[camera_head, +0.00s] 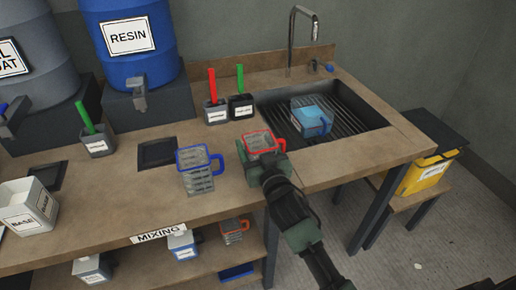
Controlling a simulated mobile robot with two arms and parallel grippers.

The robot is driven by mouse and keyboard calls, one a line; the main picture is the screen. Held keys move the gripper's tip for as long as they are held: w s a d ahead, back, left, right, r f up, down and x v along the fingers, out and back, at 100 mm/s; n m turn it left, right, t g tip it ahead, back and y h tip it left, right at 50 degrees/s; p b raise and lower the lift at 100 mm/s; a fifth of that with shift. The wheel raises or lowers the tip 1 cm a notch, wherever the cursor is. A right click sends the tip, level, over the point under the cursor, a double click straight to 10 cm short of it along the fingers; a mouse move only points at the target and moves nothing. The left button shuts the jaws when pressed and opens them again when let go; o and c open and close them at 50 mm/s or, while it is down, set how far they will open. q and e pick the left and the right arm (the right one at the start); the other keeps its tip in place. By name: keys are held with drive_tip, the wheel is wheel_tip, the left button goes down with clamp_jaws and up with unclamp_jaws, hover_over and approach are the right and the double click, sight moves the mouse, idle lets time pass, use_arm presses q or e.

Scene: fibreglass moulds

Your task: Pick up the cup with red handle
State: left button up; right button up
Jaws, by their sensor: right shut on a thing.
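The cup with red handle (259,144) stands near the front edge of the wooden counter, just left of the sink. It is a clear measuring cup with a red rim and a red handle on its right side. My right gripper (262,164) is shut on it from the front. The gripper hides the lower part of the cup, so I cannot tell whether it touches the counter. My left gripper is out of view.
A blue-rimmed cup (199,176) stands close on the left. Black holders (241,106) with red and green handled tools are behind. A white BASE container (28,207) is at far left.

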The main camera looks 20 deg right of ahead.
wheel_tip(320, 180, up, 19)
drive_tip(key=p, duration=0.2)
drive_tip(key=s+d+f, duration=0.1)
drive_tip(key=s+f, duration=0.7)
drive_tip(key=s, duration=0.4)
drive_tip(key=s+d+f, duration=0.1)
drive_tip(key=s+f, duration=0.8)
drive_tip(key=s, duration=0.3)
drive_tip(key=shift+s+h, duration=0.3)
drive_tip(key=shift+s, duration=0.05)
